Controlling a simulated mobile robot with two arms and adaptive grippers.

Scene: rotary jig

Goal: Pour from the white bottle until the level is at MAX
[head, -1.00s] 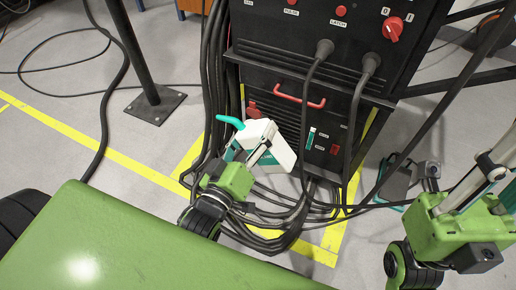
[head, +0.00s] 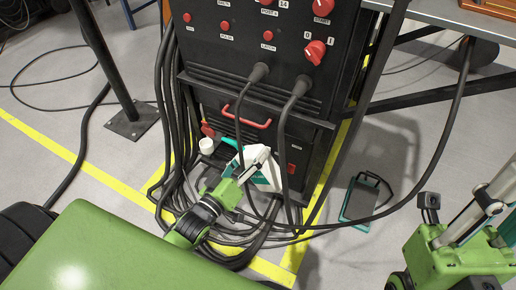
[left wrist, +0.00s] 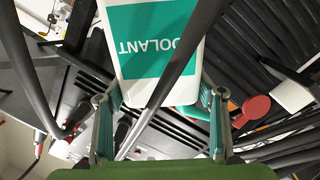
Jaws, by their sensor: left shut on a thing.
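The white bottle (head: 262,178) with a teal label is in front of the black cabinet's lower part, tilted and partly behind cables. In the left wrist view the bottle (left wrist: 188,62) fills the top middle, its lettering upside down. My left gripper (head: 251,170) is shut on it; in the left wrist view its fingers (left wrist: 160,108) stand on either side. The bottle's spout and the MAX mark are hidden or not readable. A white round opening or cup (head: 206,146) stands left of the bottle. My right gripper (head: 490,205) is at the right edge, its fingertips unclear.
Thick black cables hang before the cabinet (head: 250,82) and coil on the floor around my left arm. A red handle (head: 252,123) crosses its front. A teal-and-black tray-like item (head: 361,200) lies on the floor at right. A post (head: 105,60) stands at left.

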